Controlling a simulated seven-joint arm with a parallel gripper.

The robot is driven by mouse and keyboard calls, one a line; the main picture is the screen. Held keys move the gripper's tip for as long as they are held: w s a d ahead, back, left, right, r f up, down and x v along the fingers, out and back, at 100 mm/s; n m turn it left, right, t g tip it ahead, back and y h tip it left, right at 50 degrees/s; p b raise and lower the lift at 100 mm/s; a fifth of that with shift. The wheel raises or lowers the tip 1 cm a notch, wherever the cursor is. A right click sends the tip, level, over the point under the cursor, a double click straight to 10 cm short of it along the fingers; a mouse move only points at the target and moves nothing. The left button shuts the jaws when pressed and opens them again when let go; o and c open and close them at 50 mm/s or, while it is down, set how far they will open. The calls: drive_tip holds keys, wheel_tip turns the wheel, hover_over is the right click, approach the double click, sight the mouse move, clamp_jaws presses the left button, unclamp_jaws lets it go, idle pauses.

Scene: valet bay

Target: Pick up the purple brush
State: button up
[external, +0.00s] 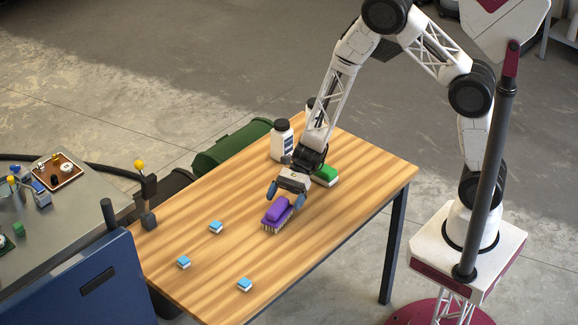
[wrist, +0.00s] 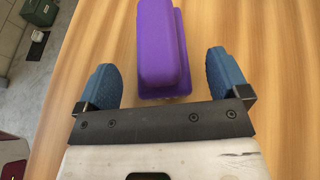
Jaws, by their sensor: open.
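The purple brush (external: 277,213) lies on the wooden table, bristles down, with its purple back up. It also shows in the wrist view (wrist: 163,50), running away from the gripper and cut off by the top edge. My gripper (external: 283,192) is open and empty, just behind and above the brush in the external view. In the wrist view, the blue fingertips of my gripper (wrist: 160,78) stand wide apart, one to each side of the brush's near end. Gaps show between the brush and both fingers. I cannot tell the exact height of the fingers over the table.
A green brush (external: 326,175) lies to the right of my gripper. A white bottle (external: 281,141) stands behind it, with another partly hidden by my arm. Several small blue-and-white blocks (external: 215,227) sit at the front left. The wooden table (external: 330,240) is clear right of the purple brush.

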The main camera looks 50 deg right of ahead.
sight(275, 218)
drive_tip(key=shift+x, duration=1.3)
drive_tip(key=shift+c, duration=0.2)
drive_tip(key=c, duration=1)
